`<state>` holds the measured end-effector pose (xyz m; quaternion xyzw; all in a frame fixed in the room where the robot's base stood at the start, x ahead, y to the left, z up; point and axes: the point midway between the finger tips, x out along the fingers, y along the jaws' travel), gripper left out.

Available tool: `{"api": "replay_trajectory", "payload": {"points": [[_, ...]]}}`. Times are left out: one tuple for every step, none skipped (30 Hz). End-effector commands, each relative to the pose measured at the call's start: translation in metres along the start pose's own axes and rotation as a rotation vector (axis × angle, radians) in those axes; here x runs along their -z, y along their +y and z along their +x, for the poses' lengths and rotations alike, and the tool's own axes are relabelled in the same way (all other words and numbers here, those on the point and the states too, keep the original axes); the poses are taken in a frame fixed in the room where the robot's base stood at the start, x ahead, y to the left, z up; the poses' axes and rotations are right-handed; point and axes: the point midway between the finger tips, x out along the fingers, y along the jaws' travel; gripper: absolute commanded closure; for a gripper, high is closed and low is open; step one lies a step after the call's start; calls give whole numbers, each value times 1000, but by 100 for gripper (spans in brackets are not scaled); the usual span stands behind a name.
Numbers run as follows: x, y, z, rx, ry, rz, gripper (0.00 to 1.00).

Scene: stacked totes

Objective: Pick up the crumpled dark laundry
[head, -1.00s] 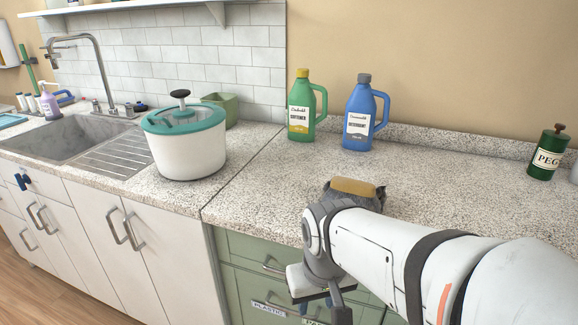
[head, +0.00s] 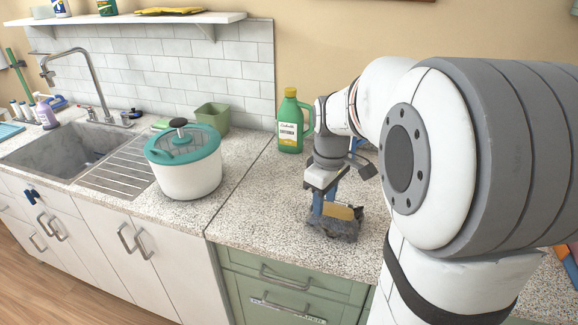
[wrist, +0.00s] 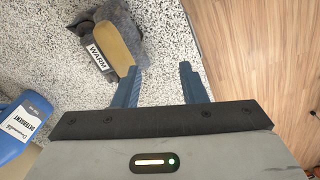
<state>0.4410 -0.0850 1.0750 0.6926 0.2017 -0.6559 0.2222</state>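The crumpled dark grey laundry (head: 333,228) lies in a heap on the speckled counter near its front edge. It shows at the top of the wrist view (wrist: 150,28). A tan rounded block (head: 339,212) lies against or on it; I cannot tell which. My gripper (head: 323,205) points down just over the laundry, its blue fingers overlapping the heap in the head view. In the wrist view my gripper (wrist: 160,75) is open, with bare counter between the fingers. The left fingertip is close to the end of the tan block (wrist: 116,48).
A dark item labelled WARM (wrist: 97,52) sits beside the tan block. The blue detergent jug (wrist: 22,128) stands nearby, mostly hidden by my arm in the head view. A green softener jug (head: 290,122) stands behind. A white pot with teal lid (head: 184,162) stands left.

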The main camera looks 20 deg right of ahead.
Motion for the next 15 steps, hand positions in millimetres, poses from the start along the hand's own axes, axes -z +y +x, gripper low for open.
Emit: {"api": "replay_trajectory", "payload": {"points": [[4,19,6,12,-12,-53,62],[6,28,8,17,-17,-89,62],[7,39,11,25,-22,-133,62],[8,46,13,31,-26,-162,62],[9,53,15,34,-28,-187,62],[9,60,17,39,-31,-216,62],[10,64,18,42,-32,-234,62],[10,66,19,44,-33,-248,62],[10,70,21,47,-34,-263,62],[10,71,23,48,-35,-270,62],[10,72,26,50,-36,-275,62],[10,72,30,51,-36,-279,62],[10,72,33,52,-37,-280,62],[10,72,36,51,-36,-281,62],[9,71,41,51,-36,-280,62]]}}
